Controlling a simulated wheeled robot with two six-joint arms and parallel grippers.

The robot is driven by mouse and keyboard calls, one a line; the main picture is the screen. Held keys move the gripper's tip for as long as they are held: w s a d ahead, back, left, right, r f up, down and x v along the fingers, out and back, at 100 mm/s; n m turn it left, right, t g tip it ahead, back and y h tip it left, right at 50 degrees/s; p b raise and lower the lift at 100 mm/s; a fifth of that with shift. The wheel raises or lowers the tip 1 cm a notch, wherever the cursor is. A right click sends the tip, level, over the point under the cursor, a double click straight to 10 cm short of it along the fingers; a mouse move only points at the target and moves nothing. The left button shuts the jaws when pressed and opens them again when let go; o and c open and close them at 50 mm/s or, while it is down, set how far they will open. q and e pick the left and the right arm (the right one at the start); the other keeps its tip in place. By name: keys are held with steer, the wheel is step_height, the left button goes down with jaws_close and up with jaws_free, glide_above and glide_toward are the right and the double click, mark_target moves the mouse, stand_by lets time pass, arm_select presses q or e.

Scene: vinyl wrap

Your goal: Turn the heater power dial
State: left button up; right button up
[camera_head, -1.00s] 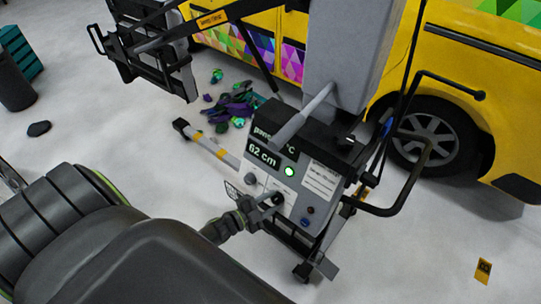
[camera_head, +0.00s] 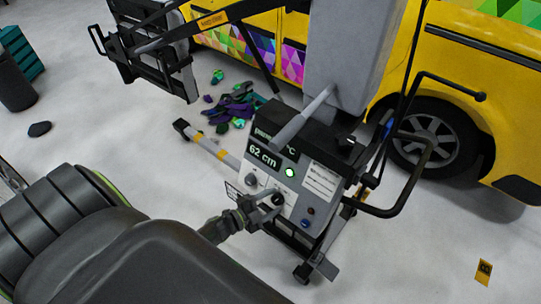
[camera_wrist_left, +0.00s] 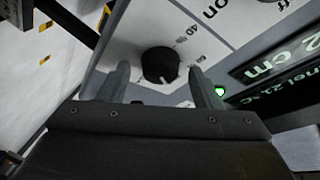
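A round black dial (camera_wrist_left: 160,65) with a pale pointer mark sits on the light control panel (camera_wrist_left: 225,35), beside printed numbers 40 and 60. In the head view this dial (camera_head: 278,199) is on the lower part of the panel of the grey machine (camera_head: 318,172). My left gripper (camera_head: 269,206) is at the panel front, open. In the left wrist view the fingers of my left gripper (camera_wrist_left: 161,84) stand on either side of the dial, with visible gaps. Whether the fingertips reach the panel face is unclear. My right gripper is not in view.
A second dark knob (camera_head: 251,180) sits left of the dial. A green light (camera_head: 289,172), a display reading 62 cm (camera_head: 263,155) and a blue button (camera_head: 305,222) are close by. A black handle bar (camera_head: 408,190) juts out right. A yellow van (camera_head: 400,88) stands behind.

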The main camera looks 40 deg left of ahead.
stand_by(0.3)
arm_select(q)
steer(key=b+v, duration=0.3)
steer(key=v, duration=1.4)
steer(key=shift+s, duration=0.15)
